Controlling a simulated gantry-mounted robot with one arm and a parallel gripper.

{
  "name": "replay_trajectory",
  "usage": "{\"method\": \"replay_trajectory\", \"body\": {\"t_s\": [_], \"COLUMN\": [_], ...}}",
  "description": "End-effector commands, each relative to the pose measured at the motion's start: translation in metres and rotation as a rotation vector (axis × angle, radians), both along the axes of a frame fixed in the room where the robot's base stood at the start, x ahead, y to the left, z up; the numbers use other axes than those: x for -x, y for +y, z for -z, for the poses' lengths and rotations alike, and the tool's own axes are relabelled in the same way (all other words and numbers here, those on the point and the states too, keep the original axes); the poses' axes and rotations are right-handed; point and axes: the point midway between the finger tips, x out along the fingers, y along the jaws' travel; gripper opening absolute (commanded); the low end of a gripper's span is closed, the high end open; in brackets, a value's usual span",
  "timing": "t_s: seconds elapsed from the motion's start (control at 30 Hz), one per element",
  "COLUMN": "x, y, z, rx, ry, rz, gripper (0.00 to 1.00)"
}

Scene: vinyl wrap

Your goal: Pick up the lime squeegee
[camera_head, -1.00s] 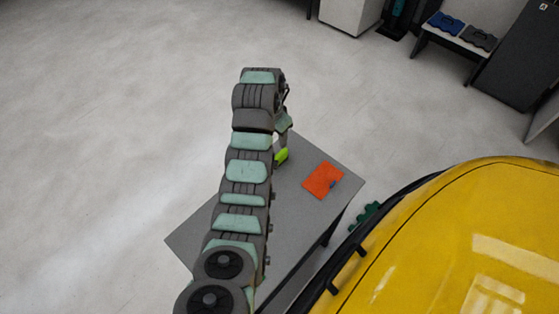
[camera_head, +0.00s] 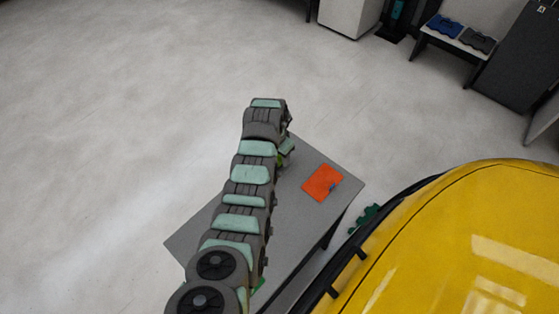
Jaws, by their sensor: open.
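A yellow car (camera_head: 470,240) fills the lower right, beside the table. A bench (camera_head: 445,40) stands far back right. The floor at left is clear.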

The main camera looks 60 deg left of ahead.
Motion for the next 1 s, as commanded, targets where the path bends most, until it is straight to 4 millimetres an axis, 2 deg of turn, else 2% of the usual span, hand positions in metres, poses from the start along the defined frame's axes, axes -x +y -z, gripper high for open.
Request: {"method": "replay_trajectory", "body": {"t_s": [0.23,0.73,1.0], "x": [-0.0006,-0.0007,-0.0008], "y": [0.0004,0.0005,0.0006], "z": [0.0009,0.0006,0.0006], "rx": [-0.002,-0.002,-0.002], "ry": [-0.001,-0.001,-0.002], "rz": [0.0,0.0,0.0], "gripper": [0.42,0.01,0.0]}}
